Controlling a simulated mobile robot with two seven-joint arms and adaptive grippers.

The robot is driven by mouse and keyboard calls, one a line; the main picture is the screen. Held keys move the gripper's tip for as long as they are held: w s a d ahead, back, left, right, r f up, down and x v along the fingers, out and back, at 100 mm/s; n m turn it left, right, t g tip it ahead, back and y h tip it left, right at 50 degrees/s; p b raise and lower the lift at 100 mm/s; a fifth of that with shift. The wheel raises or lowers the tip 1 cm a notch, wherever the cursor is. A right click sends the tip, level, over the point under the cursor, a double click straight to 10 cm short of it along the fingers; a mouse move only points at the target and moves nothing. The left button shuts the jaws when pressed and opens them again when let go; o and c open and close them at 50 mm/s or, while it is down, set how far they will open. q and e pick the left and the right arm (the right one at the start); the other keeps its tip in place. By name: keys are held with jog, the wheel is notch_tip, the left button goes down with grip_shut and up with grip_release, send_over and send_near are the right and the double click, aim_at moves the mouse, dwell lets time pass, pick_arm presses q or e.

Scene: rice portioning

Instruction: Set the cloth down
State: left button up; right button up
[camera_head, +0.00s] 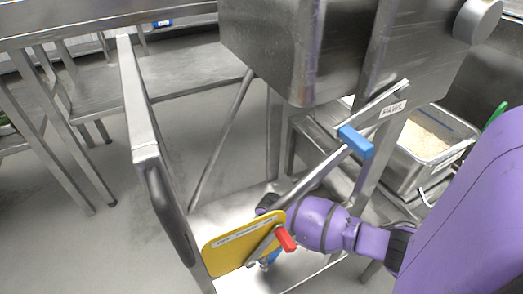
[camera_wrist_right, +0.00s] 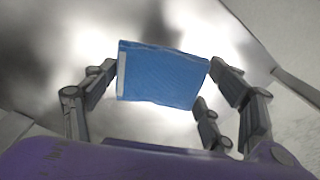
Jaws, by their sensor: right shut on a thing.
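The blue cloth (camera_wrist_right: 164,77) is a folded rectangular pad with a pale strip along one edge. In the right wrist view it is between the fingers of my right gripper (camera_wrist_right: 162,70), which is shut on it. Behind it is a shiny metal surface. In the head view my right arm reaches in from the right behind a metal lever and a yellow plate, which mostly hide the gripper. A small blue patch (camera_head: 271,257) shows below the plate, perhaps part of the cloth. I cannot tell whether the cloth touches the surface. My left gripper is not in view.
The yellow plate (camera_head: 232,245), a red-tipped lever (camera_head: 286,239) and a blue-handled lever (camera_head: 356,142) crowd my right arm. A metal frame post (camera_head: 143,135) with a black handle stands left. A bin of rice (camera_head: 425,137) sits right.

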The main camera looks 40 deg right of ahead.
notch_tip(320, 180, down, 3)
jog(key=shift+s+b, duration=0.15)
jog(key=shift+b, duration=0.35)
notch_tip(320, 180, down, 5)
jog(key=b, duration=0.2)
jog(key=shift+r+b, duration=0.1)
jog(key=shift+b, duration=0.2)
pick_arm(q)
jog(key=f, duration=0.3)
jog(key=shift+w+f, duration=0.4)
pick_arm(e)
jog(key=shift+r, duration=0.1)
jog(key=o, duration=1)
jog(key=shift+f, duration=0.2)
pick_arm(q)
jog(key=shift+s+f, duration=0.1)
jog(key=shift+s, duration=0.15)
pick_arm(e)
jog(key=shift+o, duration=0.5)
